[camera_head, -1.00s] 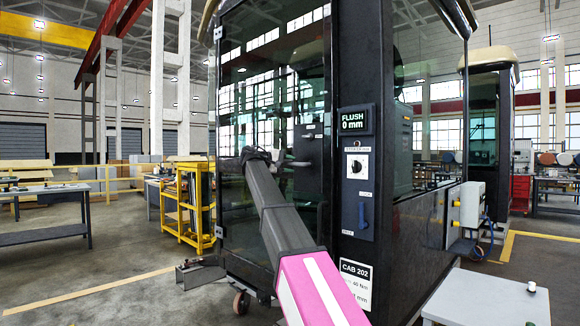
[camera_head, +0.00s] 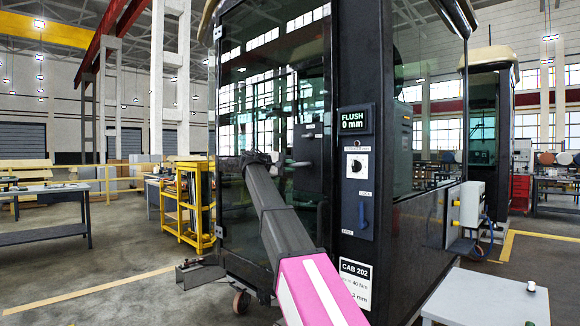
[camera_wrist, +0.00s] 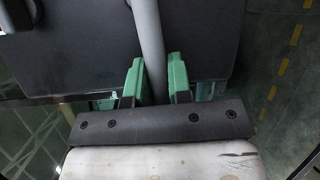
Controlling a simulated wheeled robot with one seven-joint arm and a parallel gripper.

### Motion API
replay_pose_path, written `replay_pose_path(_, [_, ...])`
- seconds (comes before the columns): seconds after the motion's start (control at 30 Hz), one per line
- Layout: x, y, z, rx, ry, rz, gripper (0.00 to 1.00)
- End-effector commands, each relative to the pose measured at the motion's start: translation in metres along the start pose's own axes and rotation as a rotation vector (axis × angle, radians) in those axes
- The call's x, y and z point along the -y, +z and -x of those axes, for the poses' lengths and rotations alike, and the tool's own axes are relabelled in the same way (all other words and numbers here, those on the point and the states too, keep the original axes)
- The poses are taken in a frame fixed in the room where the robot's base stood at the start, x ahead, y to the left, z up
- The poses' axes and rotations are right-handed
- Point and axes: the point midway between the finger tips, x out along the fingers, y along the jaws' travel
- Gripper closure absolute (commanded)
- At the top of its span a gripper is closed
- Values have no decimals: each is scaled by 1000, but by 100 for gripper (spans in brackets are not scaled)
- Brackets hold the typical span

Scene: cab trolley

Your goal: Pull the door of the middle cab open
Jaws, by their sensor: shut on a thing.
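The middle cab, marked CAB 202, stands in front of me, with a tall dark-glass door (camera_head: 235,120) facing me. The door's grey bar handle (camera_head: 299,164) shows just right of my arm's end. In the wrist view the grey round handle bar (camera_wrist: 148,40) runs down between the green fingers of my gripper (camera_wrist: 153,80), in front of a dark plate. My gripper is shut on this bar. In the head view my dark arm link hides the fingers. I cannot tell clearly whether the door stands slightly ajar.
The cab's right post carries a display (camera_head: 355,119) reading FLUSH 0 mm, a knob and a blue handle (camera_head: 362,214). A yellow rack (camera_head: 188,205) stands left of the cab. A white-topped table (camera_head: 487,297) is at front right.

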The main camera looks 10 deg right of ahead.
Motion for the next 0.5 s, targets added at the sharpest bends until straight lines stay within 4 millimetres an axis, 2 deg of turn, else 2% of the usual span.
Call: replay_pose_path(0.5, [28, 4, -7, 73, 143, 348, 100])
